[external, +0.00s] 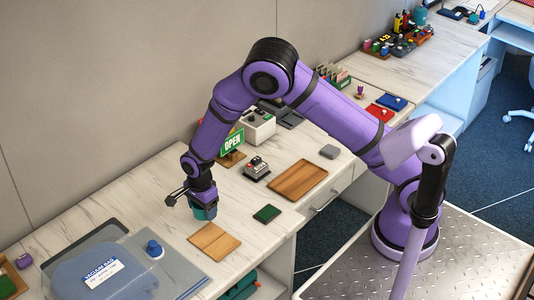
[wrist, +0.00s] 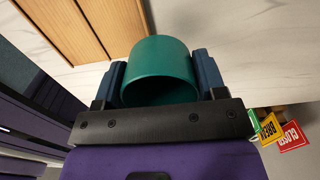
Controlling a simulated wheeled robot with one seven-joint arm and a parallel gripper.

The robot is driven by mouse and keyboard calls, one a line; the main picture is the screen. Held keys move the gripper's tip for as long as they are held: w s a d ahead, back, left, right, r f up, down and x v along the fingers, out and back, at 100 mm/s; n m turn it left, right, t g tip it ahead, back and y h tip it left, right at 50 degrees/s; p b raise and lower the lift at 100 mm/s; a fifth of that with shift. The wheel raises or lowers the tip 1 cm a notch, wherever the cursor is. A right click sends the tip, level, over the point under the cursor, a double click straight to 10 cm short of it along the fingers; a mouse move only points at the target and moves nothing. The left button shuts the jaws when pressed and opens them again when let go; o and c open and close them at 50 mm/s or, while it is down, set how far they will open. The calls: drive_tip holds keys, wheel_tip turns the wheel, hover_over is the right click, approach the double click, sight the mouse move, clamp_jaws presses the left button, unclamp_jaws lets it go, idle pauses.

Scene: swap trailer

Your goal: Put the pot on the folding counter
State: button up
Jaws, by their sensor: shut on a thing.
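The pot is a teal-green round open cup; in the wrist view the pot (wrist: 160,62) sits between the two fingers of my gripper (wrist: 160,80), which press on its sides. In the external view the pot (external: 205,213) shows below my gripper (external: 203,198), partly hidden by it. It is low over the pale marbled countertop (external: 180,228); I cannot tell whether it touches. A two-panel light wood board (external: 214,241) with a middle seam lies just in front of it. I cannot tell which surface is the folding counter.
A vacuum bag (external: 95,275) lies at the left front. Bare countertop lies left of the gripper.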

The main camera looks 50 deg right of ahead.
hover_over(185, 216)
drive_tip(key=shift+s+f, duration=0.15)
drive_tip(key=shift+f, duration=1.95)
drive_tip(key=shift+f, duration=0.15)
drive_tip(key=o, duration=0.9)
